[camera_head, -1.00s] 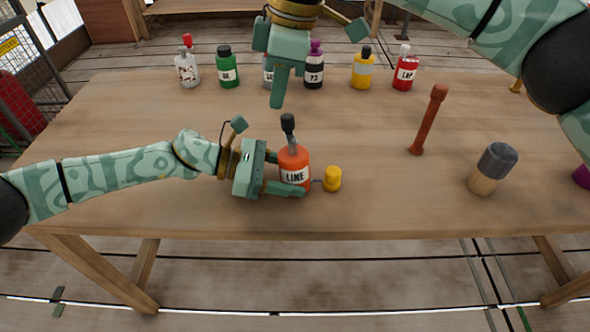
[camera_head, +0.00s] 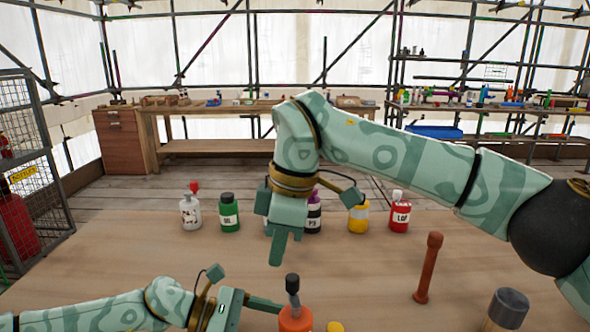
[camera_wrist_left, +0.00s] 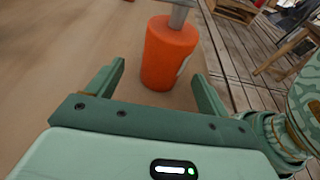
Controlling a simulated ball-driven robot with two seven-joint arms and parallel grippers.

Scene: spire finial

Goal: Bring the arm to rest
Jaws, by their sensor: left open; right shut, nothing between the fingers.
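My left gripper (camera_head: 268,313) is open at the bottom of the head view, just left of an orange bottle (camera_head: 296,321) with a grey neck and dark cap (camera_head: 292,284). In the left wrist view, the bottle (camera_wrist_left: 168,52) stands upright near the tips of the parted fingers (camera_wrist_left: 158,74), with nothing gripped. The lower part of this gripper is cut off in the head view. My right gripper (camera_head: 276,262) is shut and empty, pointing down above the middle of the table, its arm reaching in from the right.
Several bottles stand along the table's far edge, including a green one (camera_head: 229,214), a yellow one (camera_head: 358,218) and a red one (camera_head: 399,216). A brown rod-shaped piece (camera_head: 428,268) and a grey-topped cylinder (camera_head: 508,308) stand at right. A yellow piece (camera_head: 335,327) is right of the orange bottle.

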